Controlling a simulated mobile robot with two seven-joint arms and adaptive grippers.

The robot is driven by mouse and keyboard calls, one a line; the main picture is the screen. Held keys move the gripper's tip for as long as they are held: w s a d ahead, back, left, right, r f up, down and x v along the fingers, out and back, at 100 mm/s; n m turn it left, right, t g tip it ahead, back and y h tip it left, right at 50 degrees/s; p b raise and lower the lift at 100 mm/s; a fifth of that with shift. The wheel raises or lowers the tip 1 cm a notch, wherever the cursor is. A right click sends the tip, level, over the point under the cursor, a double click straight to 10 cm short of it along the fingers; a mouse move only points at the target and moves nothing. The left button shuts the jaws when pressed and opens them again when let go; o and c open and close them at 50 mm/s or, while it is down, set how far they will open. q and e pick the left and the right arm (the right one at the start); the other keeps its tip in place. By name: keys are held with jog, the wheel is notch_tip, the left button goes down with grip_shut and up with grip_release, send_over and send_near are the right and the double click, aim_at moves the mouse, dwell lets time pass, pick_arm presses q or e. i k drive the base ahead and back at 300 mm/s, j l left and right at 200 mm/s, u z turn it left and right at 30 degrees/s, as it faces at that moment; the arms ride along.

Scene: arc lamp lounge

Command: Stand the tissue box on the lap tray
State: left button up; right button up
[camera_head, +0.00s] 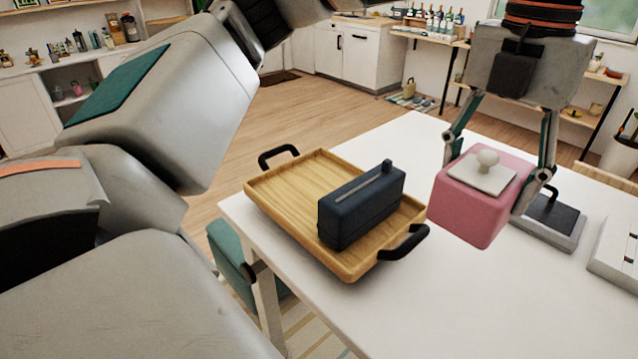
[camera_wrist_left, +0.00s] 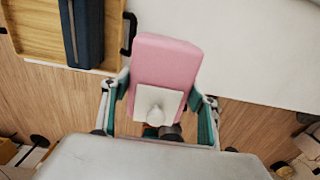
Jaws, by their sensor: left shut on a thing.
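The tissue box (camera_head: 472,209) is pink with a white top patch and a pale rounded tuft. My left gripper (camera_head: 499,178) is shut on it, one finger on each side, and it appears to be held above the white table. In the left wrist view the tissue box (camera_wrist_left: 166,67) sits between the fingers of my left gripper (camera_wrist_left: 160,112). The wooden lap tray (camera_head: 283,211) with black handles lies on the table to the left of the box. My right gripper is not in view.
A dark blue box-like object (camera_head: 362,205) with a raised top bar stands on the tray's right part, leaving the left part bare. A dark-topped grey object (camera_head: 551,221) and a white panel (camera_head: 615,249) lie at the right. The white table (camera_head: 450,310) is clear in front.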

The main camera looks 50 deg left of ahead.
aim_at(312, 189)
jog(key=j, duration=1.75)
